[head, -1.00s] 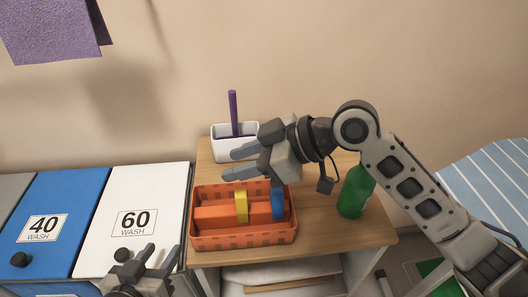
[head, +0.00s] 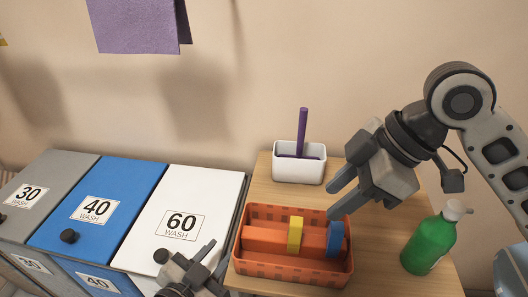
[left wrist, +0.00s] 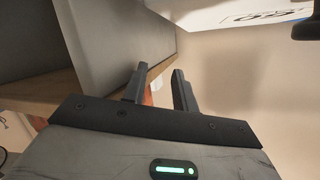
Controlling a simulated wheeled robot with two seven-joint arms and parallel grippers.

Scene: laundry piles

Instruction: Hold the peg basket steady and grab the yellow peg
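The orange peg basket (head: 292,268) stands on the wooden table top. A yellow peg (head: 295,234) sits upright on the bar across the basket, with a blue peg (head: 335,238) to its right. My right gripper (head: 338,199) is open and empty, above the back right of the basket and apart from the pegs. My left gripper (head: 207,262) is low, just left of the basket, in front of the white bin. In the left wrist view its fingers (left wrist: 158,88) are apart with nothing clearly between them. A small orange patch shows beyond them.
A white holder (head: 299,168) with a purple stick stands behind the basket. A green pump bottle (head: 430,243) stands on the right of the wooden table (head: 378,255). Grey, blue and white bins (head: 185,215) line the left. A purple cloth (head: 138,25) hangs above.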

